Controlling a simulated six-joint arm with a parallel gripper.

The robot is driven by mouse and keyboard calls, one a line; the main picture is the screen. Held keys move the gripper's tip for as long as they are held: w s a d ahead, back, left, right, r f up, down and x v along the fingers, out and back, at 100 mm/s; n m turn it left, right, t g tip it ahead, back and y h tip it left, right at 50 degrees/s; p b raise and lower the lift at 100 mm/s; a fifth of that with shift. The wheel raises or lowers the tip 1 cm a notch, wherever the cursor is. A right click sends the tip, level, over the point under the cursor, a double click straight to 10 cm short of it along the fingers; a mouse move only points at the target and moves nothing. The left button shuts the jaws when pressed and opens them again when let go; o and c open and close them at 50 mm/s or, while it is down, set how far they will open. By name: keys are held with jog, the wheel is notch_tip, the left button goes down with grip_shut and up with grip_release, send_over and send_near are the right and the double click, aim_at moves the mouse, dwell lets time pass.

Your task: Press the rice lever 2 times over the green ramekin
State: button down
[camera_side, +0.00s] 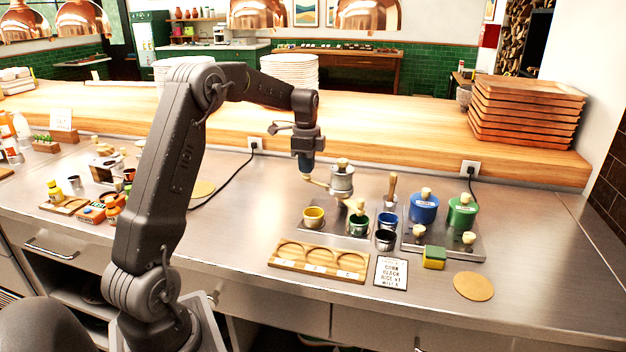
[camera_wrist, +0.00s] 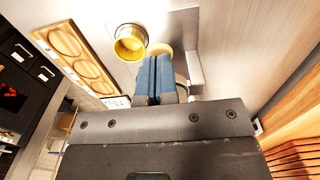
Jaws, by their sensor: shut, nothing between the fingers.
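A silver dispenser (camera_side: 342,182) with a pale knob on its lid stands on the steel counter. A pale lever-like arm (camera_side: 318,183) sticks out from its left side, and another pale knob shows low at its front. I cannot read a rice label on it. The green ramekin (camera_side: 358,228) sits just in front of the dispenser, under that low front knob. My gripper (camera_side: 306,170) is shut and empty, pointing down just left of the dispenser, close to the pale arm; I cannot tell whether they touch. In the wrist view its blue fingers (camera_wrist: 155,75) are together, partly hiding a pale round thing.
A yellow ramekin (camera_side: 314,219), a blue ramekin (camera_side: 388,223) and a dark cup (camera_side: 386,240) stand nearby. Blue (camera_side: 424,210) and green (camera_side: 461,214) dispensers stand at right. A wooden holder (camera_side: 318,262), sign (camera_side: 391,273) and sponge (camera_side: 434,257) lie in front.

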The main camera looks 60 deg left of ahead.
aim_at(307, 175)
jog(key=shift+f, duration=1.75)
jog(key=shift+r, duration=2.45)
jog(key=shift+f, duration=0.1)
jog(key=shift+f, duration=2.3)
jog(key=shift+r, duration=2.4)
